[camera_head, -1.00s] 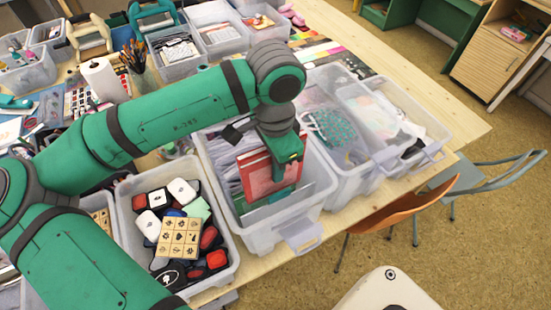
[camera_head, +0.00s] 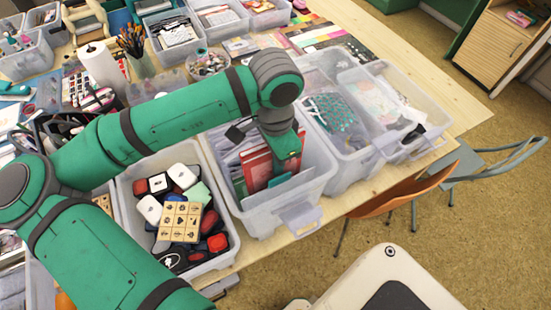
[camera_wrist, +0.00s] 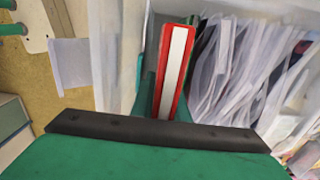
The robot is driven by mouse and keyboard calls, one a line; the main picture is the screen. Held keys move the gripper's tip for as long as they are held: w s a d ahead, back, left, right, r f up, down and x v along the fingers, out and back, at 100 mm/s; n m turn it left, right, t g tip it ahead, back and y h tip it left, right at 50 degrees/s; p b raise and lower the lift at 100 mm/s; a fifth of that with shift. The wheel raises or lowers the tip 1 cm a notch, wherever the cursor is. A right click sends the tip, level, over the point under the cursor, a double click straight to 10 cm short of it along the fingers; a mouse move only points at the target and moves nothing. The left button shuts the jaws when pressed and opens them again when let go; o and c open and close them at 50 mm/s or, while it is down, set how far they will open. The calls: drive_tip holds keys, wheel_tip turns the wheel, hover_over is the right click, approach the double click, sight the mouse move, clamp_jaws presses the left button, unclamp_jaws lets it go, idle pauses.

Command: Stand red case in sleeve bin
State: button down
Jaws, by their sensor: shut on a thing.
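The red case (camera_head: 257,168) stands roughly upright inside the clear plastic sleeve bin (camera_head: 268,222), its lower part hidden by the bin and its contents. My gripper (camera_head: 284,158) is over the bin, shut on the case's right side. In the wrist view the case (camera_wrist: 174,70) shows its red edge with a white strip, and translucent sleeves (camera_wrist: 235,75) lie to its right. Sleeves (camera_head: 231,158) also show left of the case in the head view. I cannot see whether the case touches the bin's floor.
A bin of stamps and inkpads (camera_head: 228,252) stands left of the sleeve bin. Clear bins with a teal patterned pouch (camera_head: 328,112) and bags (camera_head: 385,100) stand to its right. An orange chair (camera_head: 395,192) is beyond the table edge.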

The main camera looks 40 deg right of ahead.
drive_tip(key=c, duration=1.6)
unclamp_jaws()
drive_tip(key=shift+c, duration=0.2)
wheel_tip(320, 180, up, 11)
drive_tip(key=shift+f, duration=0.1)
